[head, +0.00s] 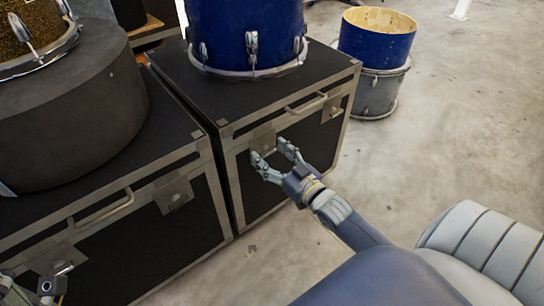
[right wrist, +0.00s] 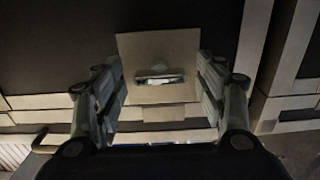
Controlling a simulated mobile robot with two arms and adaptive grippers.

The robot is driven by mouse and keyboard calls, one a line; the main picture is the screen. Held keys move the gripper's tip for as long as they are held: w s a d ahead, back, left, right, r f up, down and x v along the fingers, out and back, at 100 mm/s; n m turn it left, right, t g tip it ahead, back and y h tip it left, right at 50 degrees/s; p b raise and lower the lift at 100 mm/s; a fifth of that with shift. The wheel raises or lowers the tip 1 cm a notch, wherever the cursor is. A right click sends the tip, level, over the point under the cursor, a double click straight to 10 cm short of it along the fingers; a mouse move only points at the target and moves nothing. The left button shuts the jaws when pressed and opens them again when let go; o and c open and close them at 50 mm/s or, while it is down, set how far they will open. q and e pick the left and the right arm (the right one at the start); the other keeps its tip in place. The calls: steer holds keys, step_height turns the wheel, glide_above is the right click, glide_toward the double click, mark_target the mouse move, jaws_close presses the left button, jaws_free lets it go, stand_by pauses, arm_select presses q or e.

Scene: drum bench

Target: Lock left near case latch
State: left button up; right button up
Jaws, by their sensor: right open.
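A black case (head: 290,165) with metal edging stands in the middle of the head view. Its front has two square latch plates: a left latch (head: 263,139) and a right latch (head: 333,108). My right gripper (head: 275,156) is open just in front of the left latch and partly covers it. In the right wrist view the latch plate (right wrist: 160,50) and its raised metal piece (right wrist: 160,77) lie between the spread fingers, and I see no grip on it. My left gripper (head: 32,290) is cut off at the lower left corner, near the other case's latch (head: 63,263).
A second black case (head: 185,245) stands on the left, with another latch (head: 174,195) and a handle (head: 102,212). A blue drum (head: 246,35) stands on the middle case. More drums (head: 378,42) stand behind on the concrete floor, which is open at right.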

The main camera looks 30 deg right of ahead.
steer(key=shift+c, duration=0.6)
steer(key=c, duration=0.9)
steer(key=shift+c, duration=0.2)
